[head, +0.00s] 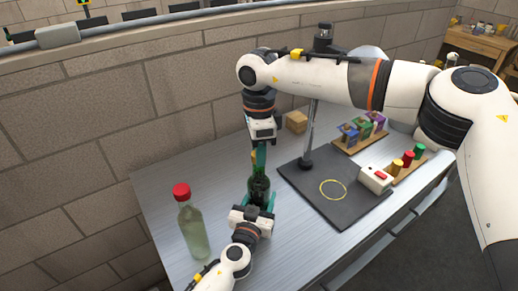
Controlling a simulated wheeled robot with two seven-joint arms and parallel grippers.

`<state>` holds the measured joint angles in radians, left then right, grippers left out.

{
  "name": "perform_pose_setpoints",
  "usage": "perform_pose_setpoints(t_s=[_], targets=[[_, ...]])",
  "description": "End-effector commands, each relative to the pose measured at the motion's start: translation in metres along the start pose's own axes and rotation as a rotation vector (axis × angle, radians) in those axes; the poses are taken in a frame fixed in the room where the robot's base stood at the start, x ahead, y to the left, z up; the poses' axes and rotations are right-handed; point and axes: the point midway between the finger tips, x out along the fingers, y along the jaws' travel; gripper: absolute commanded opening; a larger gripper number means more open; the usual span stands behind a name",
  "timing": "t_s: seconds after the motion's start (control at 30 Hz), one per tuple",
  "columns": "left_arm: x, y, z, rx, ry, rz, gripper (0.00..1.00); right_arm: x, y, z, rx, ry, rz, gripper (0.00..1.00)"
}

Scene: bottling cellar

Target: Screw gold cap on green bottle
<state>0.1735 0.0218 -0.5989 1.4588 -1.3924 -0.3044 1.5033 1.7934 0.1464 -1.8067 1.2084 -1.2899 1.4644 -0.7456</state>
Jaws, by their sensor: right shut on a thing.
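The green bottle (259,191) stands upright on the table, its dark green glass partly hidden by grippers. My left gripper (260,195) comes up from the front, with one teal finger on each side of the bottle; I cannot tell whether they press on it. My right gripper (260,158) points down from above, right over the bottle's neck. It is shut on a small gold thing, which looks like the gold cap (254,158), mostly hidden by the fingers. I cannot tell whether the cap touches the bottle's mouth.
A pale green bottle with a red cap (192,228) stands at the left. A dark mat (310,190) with a yellow ring and post lies right.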

Motion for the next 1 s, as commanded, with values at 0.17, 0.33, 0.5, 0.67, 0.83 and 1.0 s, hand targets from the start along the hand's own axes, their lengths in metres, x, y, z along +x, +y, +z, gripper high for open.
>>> perform_pose_setpoints(t_s=[0.17, 0.33, 0.5, 0.67, 0.83, 1.0], targets=[[0.0002, 0.0005, 0.0004, 0.001, -0.001, 0.001, 0.00, -0.0002, 0.0001, -0.0001, 0.040, 0.000, 0.000, 0.03], [0.0002, 0.0005, 0.0004, 0.001, -0.001, 0.001, 0.00, 0.0002, -0.0002, -0.0003, 0.294, 0.002, -0.001, 0.03], [0.0002, 0.0004, 0.0004, 0.001, -0.001, 0.001, 0.00, 0.0005, -0.0002, -0.0001, 0.638, 0.001, 0.000, 0.03], [0.0002, 0.0004, 0.0004, 0.001, -0.001, 0.001, 0.00, 0.0003, -0.0002, -0.0002, 0.938, 0.001, 0.000, 0.03], [0.0001, 0.0003, 0.0005, 0.001, -0.001, 0.001, 0.00, 0.0002, -0.0001, -0.0002, 1.036, 0.001, 0.001, 0.03], [0.0001, 0.0003, 0.0004, 0.001, -0.001, 0.001, 0.00, 0.0002, 0.0000, -0.0002, 1.034, 0.001, 0.001, 0.48]])
